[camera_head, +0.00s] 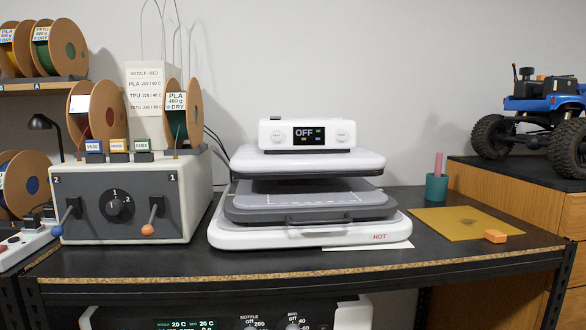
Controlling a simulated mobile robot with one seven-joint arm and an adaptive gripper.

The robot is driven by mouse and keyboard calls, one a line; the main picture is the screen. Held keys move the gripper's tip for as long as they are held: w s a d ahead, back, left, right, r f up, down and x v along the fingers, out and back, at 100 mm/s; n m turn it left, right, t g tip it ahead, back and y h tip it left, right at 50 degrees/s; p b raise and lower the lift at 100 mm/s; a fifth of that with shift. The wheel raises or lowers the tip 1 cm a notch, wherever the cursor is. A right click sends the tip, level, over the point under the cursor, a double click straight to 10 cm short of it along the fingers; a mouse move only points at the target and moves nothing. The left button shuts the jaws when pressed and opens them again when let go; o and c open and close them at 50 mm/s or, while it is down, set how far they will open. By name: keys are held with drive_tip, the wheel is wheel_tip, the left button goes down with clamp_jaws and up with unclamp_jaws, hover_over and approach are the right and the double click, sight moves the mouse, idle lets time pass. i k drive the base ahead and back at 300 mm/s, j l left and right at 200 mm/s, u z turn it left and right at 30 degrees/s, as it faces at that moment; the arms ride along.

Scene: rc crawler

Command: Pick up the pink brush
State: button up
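A pink stick (438,164), which looks like the brush, stands upright in a teal cup (436,188) at the right back of the black workbench. Only its upper part shows; the lower end is hidden inside the cup. Its bristles cannot be made out. My gripper is not in this view.
A white heat press (310,235) stands left of the cup. A yellow sheet (450,224) with an orange block (495,236) lies in front of it. A wooden cabinet (520,198) bearing a blue crawler (540,103) stands at right. A grey control box (133,203) is at left.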

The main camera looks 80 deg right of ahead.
sight(438, 170)
drive_tip(key=z, duration=3.45)
